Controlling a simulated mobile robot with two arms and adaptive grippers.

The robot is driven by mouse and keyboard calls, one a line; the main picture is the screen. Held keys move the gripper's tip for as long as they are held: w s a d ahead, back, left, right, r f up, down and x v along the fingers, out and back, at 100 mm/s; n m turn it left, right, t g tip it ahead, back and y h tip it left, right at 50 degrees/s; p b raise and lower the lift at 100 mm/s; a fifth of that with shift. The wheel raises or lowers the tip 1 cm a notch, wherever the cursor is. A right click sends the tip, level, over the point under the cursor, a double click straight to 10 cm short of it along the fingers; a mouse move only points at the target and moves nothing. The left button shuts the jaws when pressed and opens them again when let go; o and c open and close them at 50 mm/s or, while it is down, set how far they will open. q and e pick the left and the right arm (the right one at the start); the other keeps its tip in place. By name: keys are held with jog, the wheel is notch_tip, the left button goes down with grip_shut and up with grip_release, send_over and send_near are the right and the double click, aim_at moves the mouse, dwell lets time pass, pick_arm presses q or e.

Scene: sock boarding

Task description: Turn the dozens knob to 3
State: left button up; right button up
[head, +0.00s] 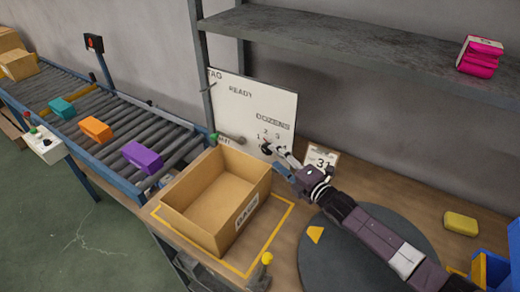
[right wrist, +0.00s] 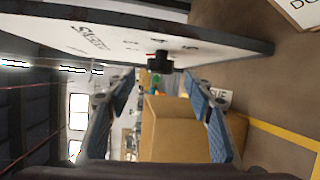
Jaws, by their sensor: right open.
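The dozens knob (head: 266,149) is a small black knob on a white panel (head: 228,101), below the word DOZENS and small numerals. In the right wrist view the knob (right wrist: 160,62) shows a red mark; which numeral it points at I cannot tell. My right gripper (head: 280,163) is close in front of the panel, beside the knob. In the right wrist view its two blue-padded fingers (right wrist: 160,85) are open, with the knob between the tips and nothing clearly gripped. My left gripper is not in view.
An open cardboard box (head: 190,210) stands left of my right gripper inside a yellow outline. A small card reading 31 (head: 320,161) is just behind the arm. A round dark plate (head: 340,265) lies under the arm. A roller conveyor (head: 80,107) carries colored packs; a grey shelf (head: 370,50) hangs above.

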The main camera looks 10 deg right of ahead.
aim_at(270, 153)
jog(key=b+x, duration=0.2)
jog(key=x, duration=0.3)
jog(key=shift+f+b, duration=0.15)
jog(key=shift+b, duration=0.25)
jog(key=shift+w+a, duration=0.15)
jog(key=shift+w, duration=0.35)
